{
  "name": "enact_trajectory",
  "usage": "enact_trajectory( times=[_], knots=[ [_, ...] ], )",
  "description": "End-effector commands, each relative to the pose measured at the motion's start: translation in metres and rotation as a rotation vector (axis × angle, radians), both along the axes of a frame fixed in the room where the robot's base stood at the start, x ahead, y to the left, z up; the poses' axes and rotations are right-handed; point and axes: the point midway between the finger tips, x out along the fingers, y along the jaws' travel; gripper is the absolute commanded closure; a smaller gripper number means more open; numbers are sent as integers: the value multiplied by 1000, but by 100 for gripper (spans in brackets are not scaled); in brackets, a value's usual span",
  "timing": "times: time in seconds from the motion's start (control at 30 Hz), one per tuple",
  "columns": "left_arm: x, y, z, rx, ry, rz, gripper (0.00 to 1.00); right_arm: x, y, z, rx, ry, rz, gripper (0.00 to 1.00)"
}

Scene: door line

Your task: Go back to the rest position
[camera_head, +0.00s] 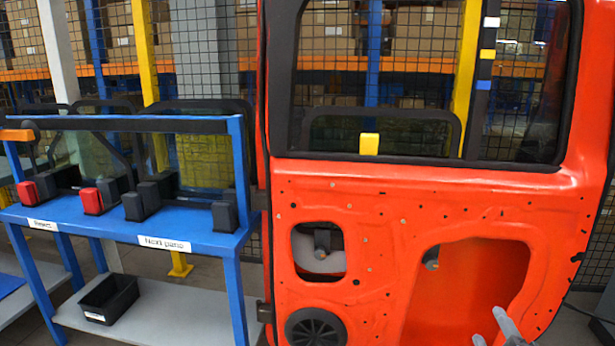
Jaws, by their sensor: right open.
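My right gripper (490,327) shows at the bottom edge, right of centre, with two grey fingertips apart and nothing seen between them. It is in front of the lower right opening of the orange-red car door (375,215). I cannot tell whether it touches the door. The rest of that gripper is cut off by the frame. My left gripper is not in view.
A yellow block (369,144) is at the door's window sill. White, yellow and blue pieces sit on its window frame. A blue rack (110,232) with labels and red and black holders stands left. A black bin (109,299) is on its lower shelf. Mesh fencing stands behind.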

Motion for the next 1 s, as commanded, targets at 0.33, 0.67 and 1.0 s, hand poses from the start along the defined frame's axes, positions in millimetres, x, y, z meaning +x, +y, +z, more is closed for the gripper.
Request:
enact_trajectory(
  times=[0.33, 0.67, 1.0],
  knots=[
    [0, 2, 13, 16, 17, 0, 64, -52, 71, -43, 462, 159, 61, 45],
    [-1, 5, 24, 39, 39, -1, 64, -141, 173, -69, 1095, 416, 50, 45],
    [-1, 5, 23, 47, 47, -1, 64, -174, 211, -71, 1329, 516, 22, 45]
  ],
)
